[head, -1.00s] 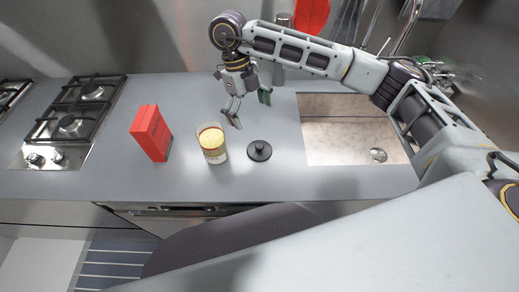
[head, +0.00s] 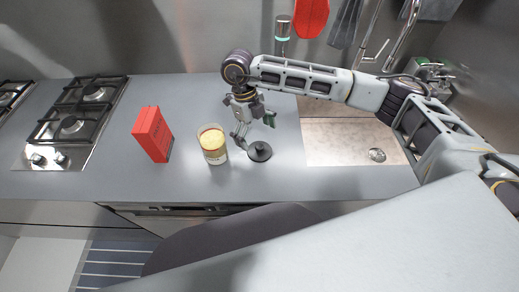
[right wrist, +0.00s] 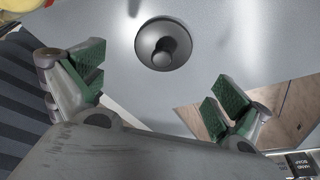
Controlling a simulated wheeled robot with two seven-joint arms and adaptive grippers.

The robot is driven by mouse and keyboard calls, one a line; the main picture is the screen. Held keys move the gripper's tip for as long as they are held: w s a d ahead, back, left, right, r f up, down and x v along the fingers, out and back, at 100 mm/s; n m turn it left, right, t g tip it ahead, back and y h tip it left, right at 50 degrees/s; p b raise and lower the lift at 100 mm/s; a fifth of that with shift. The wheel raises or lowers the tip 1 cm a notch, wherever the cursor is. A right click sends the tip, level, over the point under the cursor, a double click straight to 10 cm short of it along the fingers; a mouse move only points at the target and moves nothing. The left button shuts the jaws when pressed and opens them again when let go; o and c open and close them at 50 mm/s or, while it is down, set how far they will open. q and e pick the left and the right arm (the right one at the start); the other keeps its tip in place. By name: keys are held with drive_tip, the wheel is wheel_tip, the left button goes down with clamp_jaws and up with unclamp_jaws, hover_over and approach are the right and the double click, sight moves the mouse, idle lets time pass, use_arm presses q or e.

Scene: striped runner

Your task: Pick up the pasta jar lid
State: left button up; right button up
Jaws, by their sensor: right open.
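The pasta jar lid (head: 259,151) is a dark round disc with a knob, lying flat on the grey counter to the right of the jar. It also shows in the right wrist view (right wrist: 163,45), ahead of the fingers. The pasta jar (head: 213,145) is clear with yellow contents and a pale label, and stands upright. My right gripper (head: 256,132) is open and empty, its fingers above and just behind the lid in the head view. In the right wrist view its green-padded fingers (right wrist: 155,92) are wide apart, with nothing between them. My left gripper is not in view.
A red box (head: 152,134) stands left of the jar. The gas hob (head: 75,125) is farther left. The counter in front of the lid is clear.

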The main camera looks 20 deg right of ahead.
sight(259, 146)
drive_tip(key=shift+s+f, duration=0.1)
drive_tip(key=shift+f, duration=0.3)
drive_tip(key=shift+p+x, duration=0.8)
drive_tip(key=shift+x, duration=1.8)
drive_tip(key=c, duration=1.1)
